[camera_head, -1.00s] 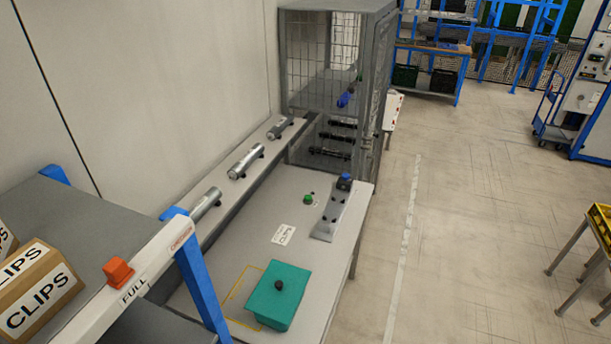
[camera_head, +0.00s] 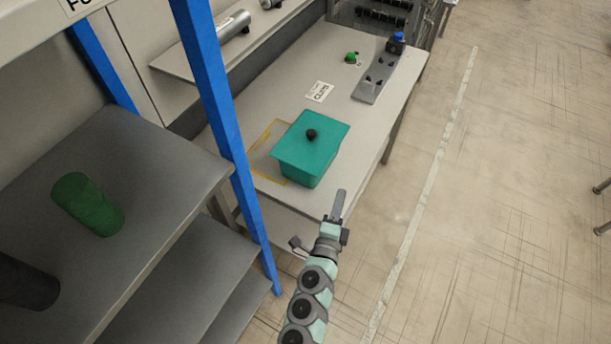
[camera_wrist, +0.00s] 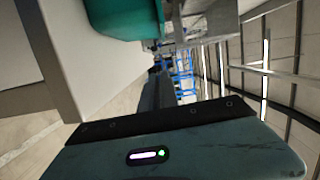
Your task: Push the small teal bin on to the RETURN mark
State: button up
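The small teal bin (camera_head: 310,150), with a flat teal lid and a black knob, stands upright on the light worktable (camera_head: 345,75). A yellow outline (camera_head: 267,137) is painted on the table at the bin's left; the bin's near left side hides part of it. I cannot read any word on it. My gripper (camera_head: 338,205) is at the table's near right edge, in front of the bin and apart from it. Its fingers look closed together with nothing between them. In the wrist view the bin (camera_wrist: 125,18) shows at the top, and the finger (camera_wrist: 158,88) points away.
A blue post (camera_head: 212,95) and grey shelves (camera_head: 120,190) with a green cylinder (camera_head: 88,203) stand at the left. Behind the bin are a CLIPS label (camera_head: 319,91), a green button (camera_head: 350,58) and a metal plate (camera_head: 376,80).

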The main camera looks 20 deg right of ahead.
jog(key=shift+w+a+f+y, duration=0.15)
jog(key=shift+w+a+y, duration=0.1)
jog(key=shift+w+y, duration=0.1)
grip_shut()
jog(key=shift+w, duration=0.25)
jog(key=x, duration=0.9)
jog(key=shift+d+r, duration=0.25)
jog(key=w+a, duration=0.2)
jog(key=shift+w+a+f, duration=0.1)
jog(key=shift+w+a, duration=0.1)
jog(key=shift+a, duration=0.05)
jog(key=shift+w+a, duration=0.1)
jog(key=shift+w, duration=0.15)
